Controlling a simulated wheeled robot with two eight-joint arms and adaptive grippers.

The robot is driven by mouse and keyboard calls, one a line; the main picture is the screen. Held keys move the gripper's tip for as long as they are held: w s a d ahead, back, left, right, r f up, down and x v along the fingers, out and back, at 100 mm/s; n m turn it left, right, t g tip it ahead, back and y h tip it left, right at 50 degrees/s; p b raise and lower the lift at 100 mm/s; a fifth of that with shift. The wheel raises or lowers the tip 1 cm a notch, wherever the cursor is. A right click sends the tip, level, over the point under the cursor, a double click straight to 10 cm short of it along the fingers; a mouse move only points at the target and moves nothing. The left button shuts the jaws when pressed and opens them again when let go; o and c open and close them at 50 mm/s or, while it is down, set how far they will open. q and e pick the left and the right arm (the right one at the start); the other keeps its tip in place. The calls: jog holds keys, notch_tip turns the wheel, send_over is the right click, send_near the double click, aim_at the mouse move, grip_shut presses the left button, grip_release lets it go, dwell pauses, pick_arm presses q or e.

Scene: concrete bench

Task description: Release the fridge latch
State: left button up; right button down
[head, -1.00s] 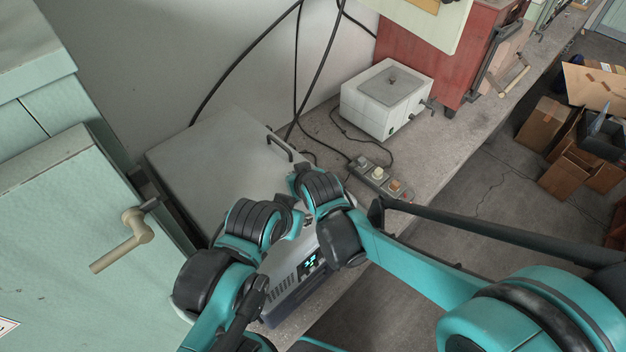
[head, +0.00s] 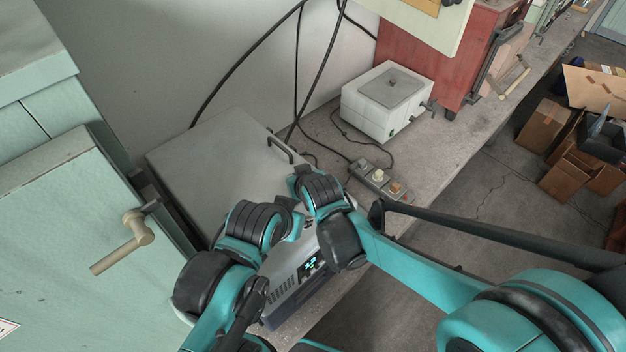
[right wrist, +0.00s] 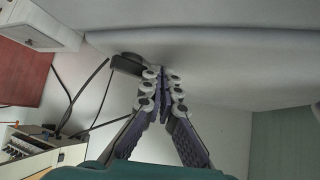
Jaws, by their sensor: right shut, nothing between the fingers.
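The fridge is a grey box (head: 205,165) with a flat lid, a dark handle (head: 281,147) at one corner and a lit display panel (head: 308,265) on its front. In the right wrist view its pale surface (right wrist: 215,70) fills the upper part. A small black part (right wrist: 125,64), which may be the latch, sits at its edge. My right gripper (right wrist: 162,78) is shut and empty, its tips just beside this black part; contact is unclear. In the head view both arms reach over the fridge's front edge. My left gripper (head: 289,204) is mostly hidden there, its fingers unclear.
A white box (head: 387,100), a power strip (head: 377,178) and black cables lie on the bench behind. A red cabinet (head: 425,50) stands farther back. A green cabinet with a beige handle (head: 125,240) is close on the left. Cardboard boxes (head: 545,122) stand on the floor at right.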

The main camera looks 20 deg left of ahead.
dwell(0.4)
jog(key=shift+w+d, duration=0.55)
jog(key=shift+w, duration=0.1)
jog(key=shift+s+r, duration=0.1)
jog(key=v, duration=1.1)
jog(key=shift+s+d+r, duration=0.2)
jog(key=shift+s+r, duration=0.05)
